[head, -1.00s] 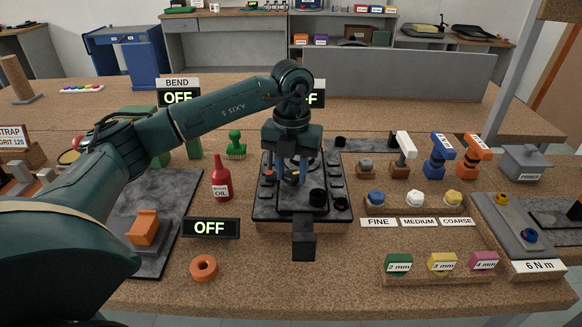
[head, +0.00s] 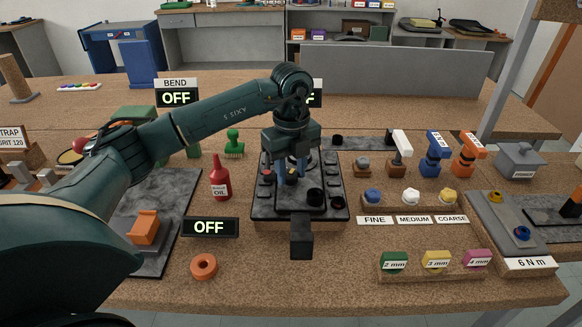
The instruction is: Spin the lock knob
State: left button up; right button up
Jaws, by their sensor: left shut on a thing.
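The device with the knobs is a dark panel (head: 262,210) on a wooden block in the middle of the bench. My left gripper (head: 292,174) points down over the panel, its blue fingers close together. It is shut on a small part there, taken to be the lock knob, which is mostly hidden between the fingers. A black knob (head: 316,197) stands on the panel, in front and to the right of the fingers. A dark block (head: 301,240) juts from the panel's front. My right gripper is not in view.
A red oil bottle (head: 220,182) and an OFF display (head: 210,227) stand left of the panel. An orange ring (head: 204,266) lies in front. Right are the fine, medium and coarse knobs (head: 411,197) and colored size blocks (head: 437,260). The front middle bench is clear.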

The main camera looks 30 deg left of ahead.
aim_at(291, 175)
pick_arm(q)
jog(key=shift+w+n, duration=0.1)
jog(key=shift+n, duration=0.3)
jog(key=o, duration=1)
notch_tip(291, 175, up, 13)
jog(key=shift+r, duration=0.1)
dwell(0.6)
